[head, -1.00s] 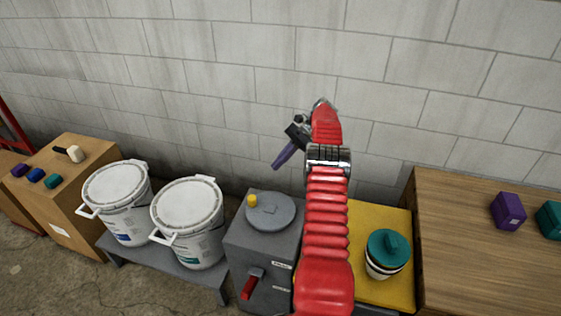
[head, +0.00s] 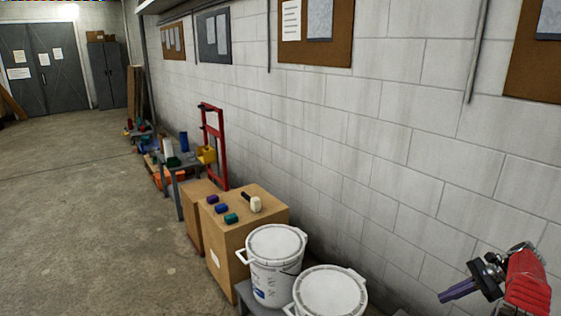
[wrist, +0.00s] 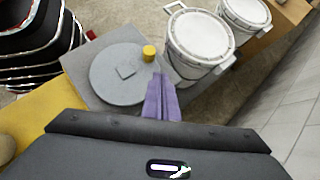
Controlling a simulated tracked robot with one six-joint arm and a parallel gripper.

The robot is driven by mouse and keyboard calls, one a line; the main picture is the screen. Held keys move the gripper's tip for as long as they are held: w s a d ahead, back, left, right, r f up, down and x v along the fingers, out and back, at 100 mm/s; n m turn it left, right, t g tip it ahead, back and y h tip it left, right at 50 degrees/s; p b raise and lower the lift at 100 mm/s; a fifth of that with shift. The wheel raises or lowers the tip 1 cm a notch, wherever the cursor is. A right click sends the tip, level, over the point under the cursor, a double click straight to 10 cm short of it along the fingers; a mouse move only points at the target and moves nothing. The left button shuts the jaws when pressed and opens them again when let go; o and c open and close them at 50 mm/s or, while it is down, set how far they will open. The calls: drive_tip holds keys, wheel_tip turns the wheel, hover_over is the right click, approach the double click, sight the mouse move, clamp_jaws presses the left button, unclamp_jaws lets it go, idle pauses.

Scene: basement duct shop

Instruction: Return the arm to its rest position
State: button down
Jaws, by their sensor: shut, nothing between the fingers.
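My red arm (head: 527,287) shows at the lower right of the head view, near the block wall. My gripper (head: 458,290) has purple fingers and points left and slightly down, with nothing in it. In the wrist view the purple fingers (wrist: 161,100) are together and empty. They appear in front of a grey machine with a round grey lid (wrist: 118,78) and a yellow knob (wrist: 149,53). The rest of my arm is cut off by the frame edge in the head view.
White lidded buckets (head: 274,252) stand on a low grey bench beside a wooden cabinet (head: 259,220) with small coloured blocks and a mallet (head: 255,203). A red hand truck (head: 213,145) leans by the wall. The concrete floor (head: 90,220) at left is clear.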

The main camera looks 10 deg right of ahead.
wheel_tip(320, 180, down, 7)
drive_tip(key=s+n+g+h, duration=0.1)
drive_tip(key=s+n+h, duration=0.1)
drive_tip(key=s, duration=0.1)
drive_tip(key=s+a+r+n+g+h, duration=0.1)
drive_tip(key=s+a+r+n+h, duration=0.1)
drive_tip(key=a+r+n, duration=0.55)
drive_tip(key=s+a+r+n+g+h, duration=0.1)
drive_tip(key=s+a+r+n+h, duration=0.15)
drive_tip(key=a+r, duration=0.95)
drive_tip(key=s+a+r+n+t, duration=0.2)
drive_tip(key=s+a+r+n, duration=0.1)
drive_tip(key=s+a, duration=0.3)
drive_tip(key=s+a+r+n+t+h, duration=0.1)
drive_tip(key=s+a+r+n, duration=0.2)
drive_tip(key=a, duration=0.8)
drive_tip(key=s+a+r+n+t+h, duration=0.1)
drive_tip(key=s+a+r+n+t, duration=0.1)
drive_tip(key=s+a+r, duration=0.4)
drive_tip(key=s+a+n, duration=0.1)
drive_tip(key=s+a, duration=0.2)
drive_tip(key=shift+s+r+t, duration=0.3)
drive_tip(key=shift+h, duration=0.25)
idle(0.4)
